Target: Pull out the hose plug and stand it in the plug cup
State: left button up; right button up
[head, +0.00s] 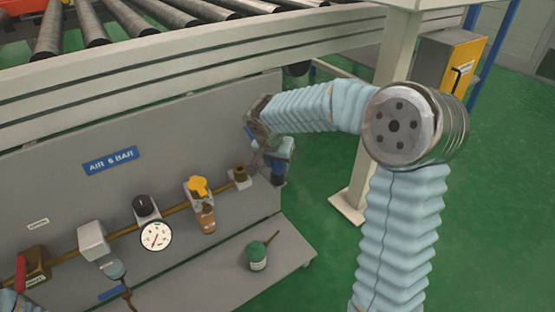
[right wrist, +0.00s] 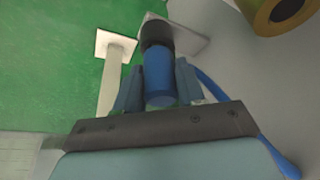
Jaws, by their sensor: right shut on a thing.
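My right gripper (head: 276,158) is beside the right end of the grey panel in the head view, shut on the hose plug (head: 278,168). In the right wrist view the plug (right wrist: 160,82) is a blue cylinder with a black end, between the two fingers (right wrist: 158,85). The black end points away from the gripper and hangs downward in the head view. The plug is apart from the brass fitting (head: 240,174) at the pipe's right end. A blue hose (right wrist: 282,152) shows beside the gripper. I cannot make out the plug cup for certain. My left gripper is not in view.
A grey shelf (head: 207,278) runs below the panel. A gauge (head: 156,236) and a yellow-knobbed fitting (head: 201,207) line the brass pipe. A pale post (head: 374,150) stands behind my right arm.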

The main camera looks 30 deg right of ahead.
jog(key=shift+f, duration=0.15)
jog(key=o, duration=1.2)
jog(key=p+v, duration=0.3)
jog(key=v, duration=1)
jog(key=shift+s+a+r, duration=0.1)
jog(key=shift+s+r, duration=0.05)
jog(key=shift+r, duration=0.2)
